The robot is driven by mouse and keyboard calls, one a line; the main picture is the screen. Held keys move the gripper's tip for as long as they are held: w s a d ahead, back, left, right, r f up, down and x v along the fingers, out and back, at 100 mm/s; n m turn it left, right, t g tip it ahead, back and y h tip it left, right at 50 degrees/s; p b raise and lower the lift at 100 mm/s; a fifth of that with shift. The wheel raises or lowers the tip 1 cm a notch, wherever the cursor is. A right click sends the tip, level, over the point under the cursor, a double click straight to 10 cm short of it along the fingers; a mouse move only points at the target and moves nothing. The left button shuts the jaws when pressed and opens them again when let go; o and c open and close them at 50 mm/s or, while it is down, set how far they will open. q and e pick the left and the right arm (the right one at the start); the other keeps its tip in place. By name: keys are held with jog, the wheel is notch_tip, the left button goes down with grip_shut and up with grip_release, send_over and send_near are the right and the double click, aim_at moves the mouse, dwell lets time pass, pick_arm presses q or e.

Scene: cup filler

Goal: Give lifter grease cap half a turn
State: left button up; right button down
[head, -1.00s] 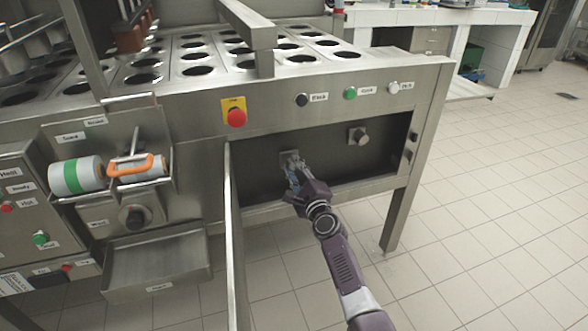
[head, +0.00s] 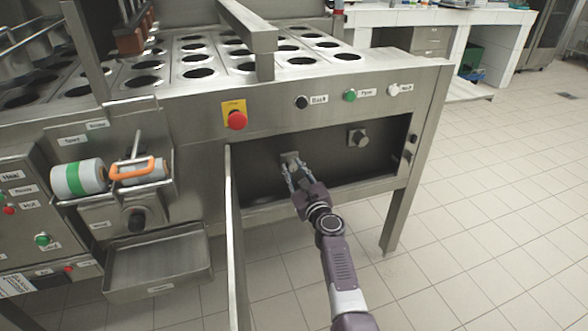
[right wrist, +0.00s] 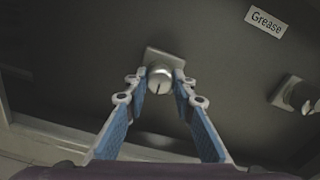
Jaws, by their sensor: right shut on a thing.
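A round metal cap (head: 292,159) sits on a square plate on the dark back wall of the open bay under the machine's top. In the right wrist view the cap (right wrist: 159,81) shows a dark slot line on its face. My right gripper (head: 291,167) reaches into the bay from the front. Its two blue-padded fingers (right wrist: 163,84) are shut on the cap, one tip on each side. A Grease label (right wrist: 265,22) is on the wall, up and right of the cap. My left gripper is not in view.
A second knob (head: 358,136) is on the same wall to the right. An open door panel (head: 233,235) stands edge-on left of my right arm. A red stop button (head: 237,120) and other buttons line the panel above. Clear tiled floor (head: 490,220) lies to the right.

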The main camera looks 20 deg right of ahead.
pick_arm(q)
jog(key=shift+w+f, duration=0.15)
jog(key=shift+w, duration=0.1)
pick_arm(e)
jog(key=shift+f, duration=0.1)
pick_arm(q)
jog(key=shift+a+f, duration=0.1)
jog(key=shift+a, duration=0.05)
pick_arm(e)
jog(key=shift+m, duration=0.3)
jog(key=c, duration=1.6)
grip_release()
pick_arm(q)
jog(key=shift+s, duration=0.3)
